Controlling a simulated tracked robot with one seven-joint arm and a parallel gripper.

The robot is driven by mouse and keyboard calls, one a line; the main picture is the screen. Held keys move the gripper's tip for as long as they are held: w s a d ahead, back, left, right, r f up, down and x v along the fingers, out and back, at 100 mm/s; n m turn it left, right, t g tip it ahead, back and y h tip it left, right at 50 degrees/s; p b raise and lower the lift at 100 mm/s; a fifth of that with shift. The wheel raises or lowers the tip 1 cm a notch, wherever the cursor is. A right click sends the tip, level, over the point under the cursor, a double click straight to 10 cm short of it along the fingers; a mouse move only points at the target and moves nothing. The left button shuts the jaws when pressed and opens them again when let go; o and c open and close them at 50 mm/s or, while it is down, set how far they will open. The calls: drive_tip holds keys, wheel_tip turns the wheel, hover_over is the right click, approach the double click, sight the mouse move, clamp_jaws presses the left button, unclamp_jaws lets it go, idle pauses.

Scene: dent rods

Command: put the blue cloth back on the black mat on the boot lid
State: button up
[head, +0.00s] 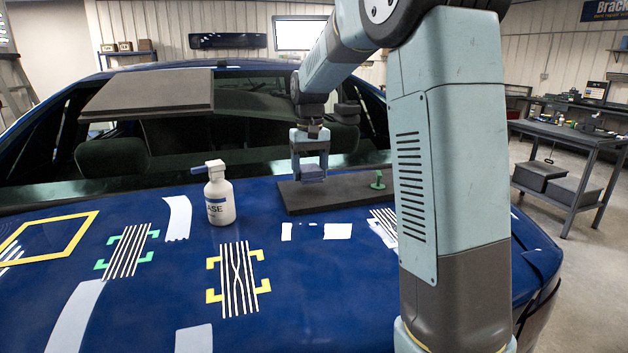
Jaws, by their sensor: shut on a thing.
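The blue cloth (312,174) is a small folded pad, held between the fingers of my gripper (310,165), which points straight down and is shut on it. The black mat (335,200) lies flat on the blue boot lid (300,265). The cloth appears over the left half of the mat. I cannot tell whether its underside touches the mat or is a little above it.
A small green knobbed piece (377,181) stands on the mat's right side. A white spray bottle (219,196) stands left of the mat. Striped panels with yellow brackets (238,280) and green brackets (127,252) lie nearer. The mat's front left is bare.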

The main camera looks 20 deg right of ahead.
sight(310, 180)
drive_tip(key=shift+f, duration=1.5)
drive_tip(key=o, duration=1)
drive_tip(key=shift+f, duration=0.1)
